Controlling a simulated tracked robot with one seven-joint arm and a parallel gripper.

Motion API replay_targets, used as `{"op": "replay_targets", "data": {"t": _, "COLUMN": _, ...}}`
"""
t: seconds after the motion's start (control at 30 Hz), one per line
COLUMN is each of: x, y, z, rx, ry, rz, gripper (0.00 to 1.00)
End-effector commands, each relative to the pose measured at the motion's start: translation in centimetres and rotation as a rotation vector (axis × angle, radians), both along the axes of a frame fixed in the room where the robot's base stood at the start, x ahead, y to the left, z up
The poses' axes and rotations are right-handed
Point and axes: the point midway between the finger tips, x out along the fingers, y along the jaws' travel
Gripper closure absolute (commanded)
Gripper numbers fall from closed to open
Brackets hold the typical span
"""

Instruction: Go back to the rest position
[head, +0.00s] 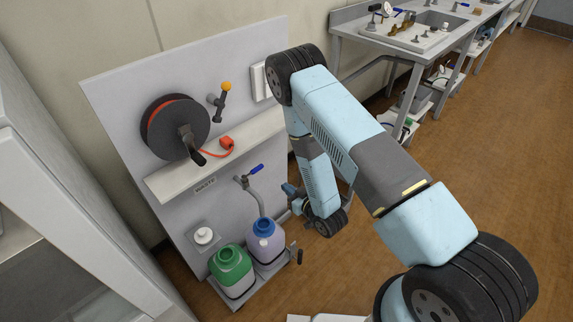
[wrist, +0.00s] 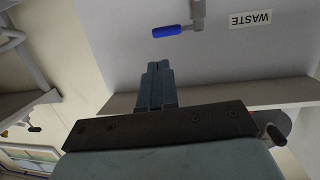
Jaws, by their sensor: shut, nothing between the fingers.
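My gripper (head: 291,190) is in front of the grey panel (head: 186,225), to the right of the blue-handled tap (head: 250,172), partly hidden behind my arm. In the wrist view, its two fingers (wrist: 155,80) are closed together with nothing between them. The blue tap handle (wrist: 171,31) and the WASTE label (wrist: 251,19), upside down, lie beyond the fingertips. My arm is bent, reaching from the lower right towards the panel.
A shelf (head: 168,184) holds an orange connector (head: 226,142) below a hose reel (head: 174,127). A green-topped container (head: 231,265) and a blue-capped container (head: 264,243) stand low on a ledge. A sink bench (head: 405,40) stands at the back right. The floor (head: 490,160) at right is open.

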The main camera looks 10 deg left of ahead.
Motion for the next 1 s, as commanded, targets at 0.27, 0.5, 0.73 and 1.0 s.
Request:
{"op": "replay_targets", "data": {"t": 0.27, "x": 0.5, "y": 0.0, "z": 0.6, "rx": -0.004, "ry": 0.001, "rz": -0.007, "gripper": 1.00}}
{"op": "replay_targets", "data": {"t": 0.5, "x": 4.4, "y": -0.3, "z": 4.6, "rx": -0.055, "ry": 0.026, "rz": -0.064, "gripper": 1.00}}
{"op": "replay_targets", "data": {"t": 0.73, "x": 8.2, "y": -1.6, "z": 9.7, "rx": -0.117, "ry": 0.071, "rz": -0.137, "gripper": 1.00}}
{"op": "replay_targets", "data": {"t": 1.0, "x": 11.4, "y": -4.3, "z": 16.1, "rx": -0.178, "ry": 0.132, "rz": -0.226, "gripper": 1.00}}
